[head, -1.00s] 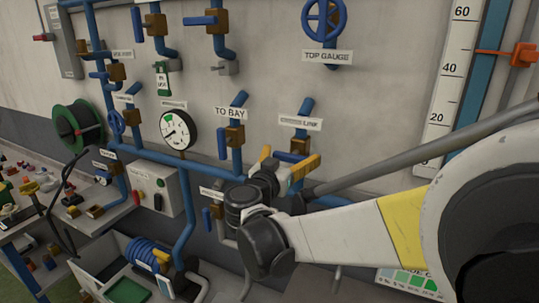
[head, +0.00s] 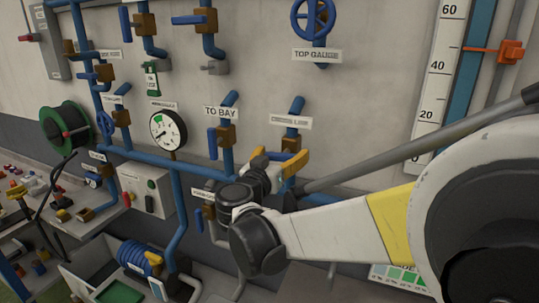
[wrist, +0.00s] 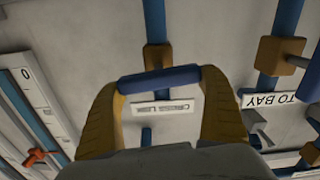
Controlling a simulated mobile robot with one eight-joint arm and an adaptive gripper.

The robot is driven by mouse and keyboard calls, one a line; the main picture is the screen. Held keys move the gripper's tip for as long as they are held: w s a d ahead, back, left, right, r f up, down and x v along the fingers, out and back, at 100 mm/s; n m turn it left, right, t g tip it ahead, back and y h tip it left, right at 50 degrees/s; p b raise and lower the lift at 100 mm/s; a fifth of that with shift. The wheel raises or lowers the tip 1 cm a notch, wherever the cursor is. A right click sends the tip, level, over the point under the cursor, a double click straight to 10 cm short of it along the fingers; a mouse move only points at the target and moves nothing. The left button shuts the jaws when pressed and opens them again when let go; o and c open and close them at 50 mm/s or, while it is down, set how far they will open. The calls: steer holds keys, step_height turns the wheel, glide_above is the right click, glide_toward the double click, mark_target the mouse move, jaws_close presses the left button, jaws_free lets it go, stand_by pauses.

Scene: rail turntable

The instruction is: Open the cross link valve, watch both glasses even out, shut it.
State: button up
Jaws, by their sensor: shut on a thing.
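The cross link valve has a brown body (wrist: 157,56) on a blue pipe, with its label (head: 290,121) just above it in the head view. In the wrist view my yellow fingers (wrist: 162,95) are shut on the ends of the blue handle (wrist: 160,82), which lies across the pipe line. One gauge glass shows as a blue column (head: 467,75) beside a white scale (head: 439,85). I cannot make out a second glass or a clear liquid level.
The TO BAY valve (head: 226,138) is close on the left, with a round dial (head: 168,130) beyond it. The top gauge handwheel (head: 313,18) is above. An orange clamp (head: 510,51) is right of the glass.

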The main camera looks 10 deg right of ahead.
steer(key=n+b, duration=0.1)
steer(key=n, duration=0.3)
steer(key=shift+a+f, duration=0.15)
steer(key=n, duration=0.4)
steer(key=shift+w+a+f+b, duration=0.1)
steer(key=shift+b, duration=0.25)
steer(key=n, duration=0.3)
steer(key=n+b, duration=0.1)
steer(key=n, duration=0.2)
steer(key=shift+w+a+f, duration=0.1)
steer(key=shift+f, duration=0.1)
steer(key=shift+n, duration=0.4)
steer(key=o, duration=0.9)
steer(key=shift+a, duration=0.1)
